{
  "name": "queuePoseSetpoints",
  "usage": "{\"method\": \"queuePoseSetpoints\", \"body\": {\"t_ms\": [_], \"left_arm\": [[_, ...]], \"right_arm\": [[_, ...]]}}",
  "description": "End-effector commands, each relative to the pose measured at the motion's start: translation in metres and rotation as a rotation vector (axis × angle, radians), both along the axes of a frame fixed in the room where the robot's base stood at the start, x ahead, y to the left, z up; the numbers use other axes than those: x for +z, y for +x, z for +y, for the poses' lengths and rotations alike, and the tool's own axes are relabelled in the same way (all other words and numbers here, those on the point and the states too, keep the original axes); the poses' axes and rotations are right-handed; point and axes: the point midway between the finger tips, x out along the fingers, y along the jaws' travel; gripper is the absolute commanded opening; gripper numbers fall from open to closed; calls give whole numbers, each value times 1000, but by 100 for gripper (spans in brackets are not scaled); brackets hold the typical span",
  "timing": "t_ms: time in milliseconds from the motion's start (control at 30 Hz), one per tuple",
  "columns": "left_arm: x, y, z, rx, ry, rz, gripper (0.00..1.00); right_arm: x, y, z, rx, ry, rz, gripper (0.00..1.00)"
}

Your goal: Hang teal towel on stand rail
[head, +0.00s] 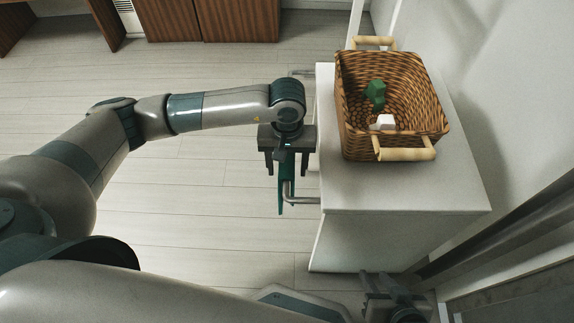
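The teal towel (285,187) shows as a narrow, nearly edge-on strip at the left side of the white stand (420,195). It hangs down at the metal rail (304,200), overlapping it in view; how it rests on the rail is hard to see. The gripper hides the towel's top and the rail's middle.
A wicker basket (350,115) with wooden handles stands on the stand and holds a green object (375,95) and a white object (383,122). A wall is close on the right. Brown wooden cabinets (205,18) stand at the back. The pale floor (180,220) left of the stand is clear.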

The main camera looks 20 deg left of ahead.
Motion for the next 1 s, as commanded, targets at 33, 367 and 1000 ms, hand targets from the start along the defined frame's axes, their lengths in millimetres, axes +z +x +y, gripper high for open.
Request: {"method": "queuePoseSetpoints", "body": {"t_ms": [33,367,1000], "left_arm": [[0,0,0,0,0,0,56],[4,0,0,0,0,0,56],[106,1,0,0,-1,-4,56]], "right_arm": [[0,0,0,0,0,0,31],[0,0,0,0,-1,2,31],[-1,-4,-4,-1,-17,28,31]]}}
